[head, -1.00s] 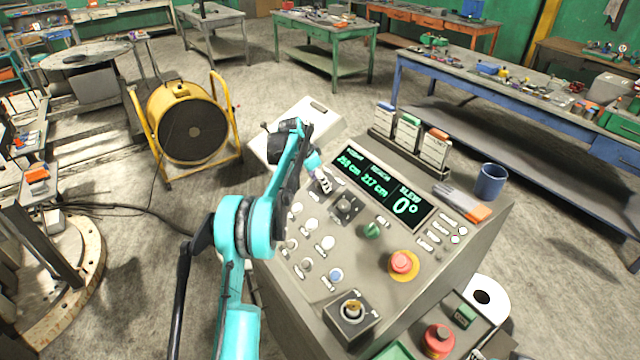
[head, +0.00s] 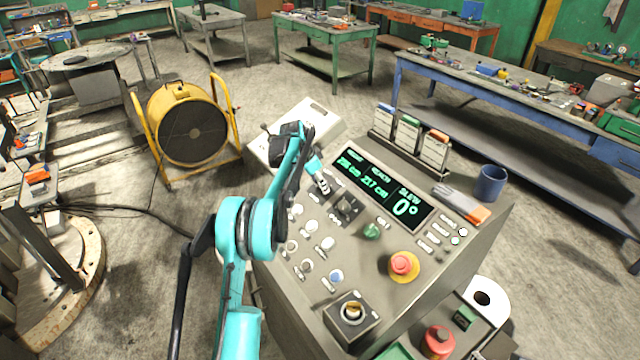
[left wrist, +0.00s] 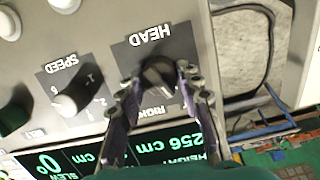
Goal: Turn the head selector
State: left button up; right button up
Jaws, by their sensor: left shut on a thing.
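The head selector (left wrist: 160,76) is a dark knob on a black plate labelled HEAD, seen in the left wrist view. My left gripper (left wrist: 160,84) has one finger on each side of the knob and is shut on it. In the head view my left gripper (head: 322,185) is down at the panel of the grey console (head: 385,245), below the green display (head: 383,187). There it largely hides the selector. My right gripper is not in view.
The speed knob (left wrist: 74,100) sits beside the head selector. A green knob (head: 371,230), a red emergency button (head: 404,265) and several white buttons share the panel. Card holders (head: 407,133), a glove (head: 460,202) and a blue mug (head: 491,182) stand along the console top.

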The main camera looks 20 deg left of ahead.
pick_arm(q)
jog(key=m, duration=0.5)
jog(key=shift+s+d+m+t+y, duration=0.1)
jog(key=shift+m+t+y, duration=0.2)
jog(key=m, duration=0.5)
jog(key=shift+t, duration=0.4)
jog(key=o, duration=1.2)
jog(key=shift+f, duration=0.1)
jog(key=shift+c, duration=0.2)
jog(key=v, duration=1.2)
jog(key=shift+s+d, duration=0.1)
jog(key=shift+d, duration=0.05)
